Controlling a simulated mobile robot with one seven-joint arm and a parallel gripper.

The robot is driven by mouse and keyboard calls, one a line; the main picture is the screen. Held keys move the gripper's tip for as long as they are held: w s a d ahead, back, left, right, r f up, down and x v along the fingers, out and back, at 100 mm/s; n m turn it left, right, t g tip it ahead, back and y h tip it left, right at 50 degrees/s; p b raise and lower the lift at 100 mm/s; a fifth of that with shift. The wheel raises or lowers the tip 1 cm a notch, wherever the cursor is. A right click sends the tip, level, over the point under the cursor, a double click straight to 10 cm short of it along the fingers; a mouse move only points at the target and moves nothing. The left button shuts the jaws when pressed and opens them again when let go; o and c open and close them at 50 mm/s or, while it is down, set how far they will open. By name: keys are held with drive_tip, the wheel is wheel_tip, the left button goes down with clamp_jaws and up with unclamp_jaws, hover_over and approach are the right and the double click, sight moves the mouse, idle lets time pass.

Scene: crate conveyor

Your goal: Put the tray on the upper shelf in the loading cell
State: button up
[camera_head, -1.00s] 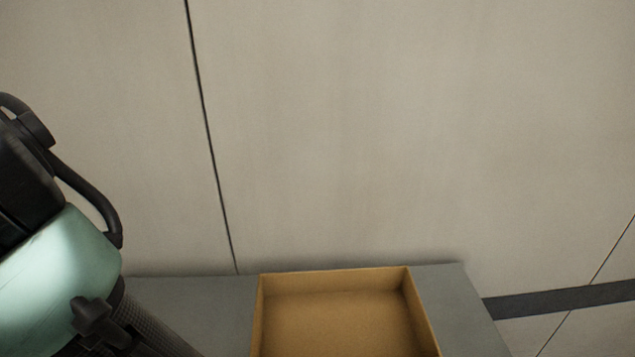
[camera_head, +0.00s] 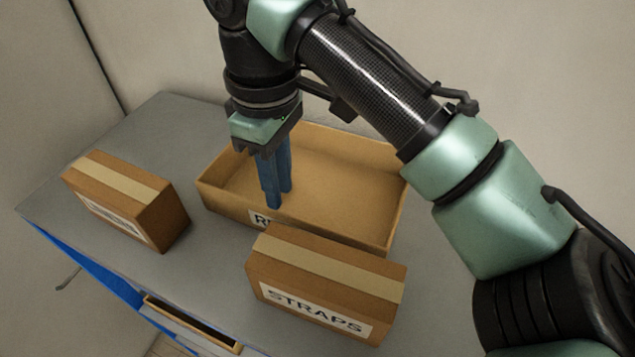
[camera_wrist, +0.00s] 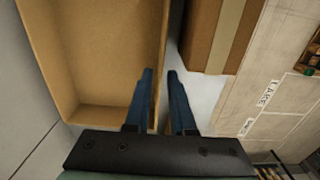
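The open, empty cardboard tray (camera_head: 345,165) sits on a grey tabletop, with a partly hidden label starting with "R" on its front wall. My gripper (camera_head: 277,195) points down at the tray's front wall, left of its middle. Its two blue fingers are apart with a narrow gap. In the wrist view the tray (camera_wrist: 95,90) fills the left side, and my gripper (camera_wrist: 160,75) has its fingertips around the line of the tray's side wall. I cannot tell whether the wall stands between them or they touch it. No upper shelf can be made out.
A carton labelled "STRAPS" (camera_head: 325,285) stands close in front of the tray. Another taped carton (camera_head: 125,200) stands to its left. The grey tabletop (camera_head: 150,120) is clear at the back left. A blue edge (camera_head: 90,265) and an opening show below its front.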

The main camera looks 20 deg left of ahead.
sight(282, 213)
wheel_tip(282, 213, down, 2)
drive_tip(key=shift+d+f, duration=0.15)
drive_tip(key=shift+f, duration=0.1)
drive_tip(key=shift+s+f+p, duration=0.2)
drive_tip(key=shift+f+p, duration=1.15)
drive_tip(key=shift+f, duration=1.7)
clamp_jaws()
